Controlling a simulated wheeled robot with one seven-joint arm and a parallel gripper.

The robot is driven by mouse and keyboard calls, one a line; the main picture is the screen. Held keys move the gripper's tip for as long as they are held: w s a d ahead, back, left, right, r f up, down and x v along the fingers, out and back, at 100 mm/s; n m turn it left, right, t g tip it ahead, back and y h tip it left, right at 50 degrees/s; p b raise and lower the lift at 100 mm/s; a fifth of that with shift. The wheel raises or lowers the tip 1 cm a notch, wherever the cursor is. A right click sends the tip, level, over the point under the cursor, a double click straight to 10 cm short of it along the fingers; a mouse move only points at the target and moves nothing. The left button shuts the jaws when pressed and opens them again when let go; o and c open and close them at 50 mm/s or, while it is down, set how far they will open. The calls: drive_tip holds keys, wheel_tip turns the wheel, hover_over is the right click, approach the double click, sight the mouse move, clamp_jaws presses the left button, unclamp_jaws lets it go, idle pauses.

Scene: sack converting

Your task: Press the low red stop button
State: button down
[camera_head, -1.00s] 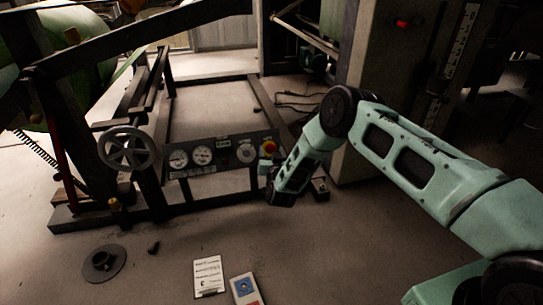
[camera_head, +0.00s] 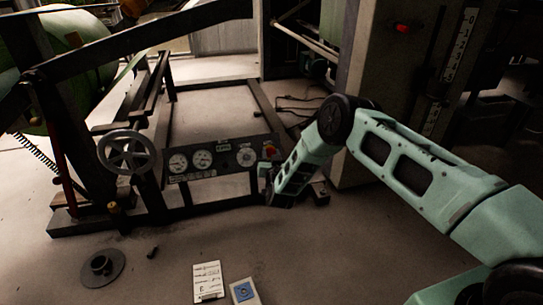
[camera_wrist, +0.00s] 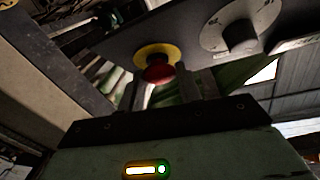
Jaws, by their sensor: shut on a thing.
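The red stop button (camera_wrist: 158,73) has a round red cap on a yellow collar, low on the control panel (camera_wrist: 120,45). In the head view the button (camera_head: 270,152) shows at the right end of the dark panel (camera_head: 215,172), beside my arm. My gripper (camera_wrist: 165,88) is close below the button in the wrist view, its two grey fingers on either side of the cap. It is shut on the button, though the contact itself is hard to see. In the head view my gripper (camera_head: 270,188) is low in front of the panel, its fingertips mostly hidden.
A white dial (camera_wrist: 240,28) sits right of the button in the wrist view. A handwheel (camera_head: 129,152) stands left of the panel. A pale pillar (camera_head: 352,150) stands right of the panel.

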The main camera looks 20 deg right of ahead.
drive_tip(key=c, duration=0.9)
unclamp_jaws()
drive_tip(key=shift+c, duration=0.2)
drive_tip(key=s+a+p, duration=0.2)
drive_tip(key=s+p, duration=0.5)
drive_tip(key=s, duration=1)
drive_tip(key=shift+s, duration=0.15)
drive_tip(key=shift+a, duration=0.1)
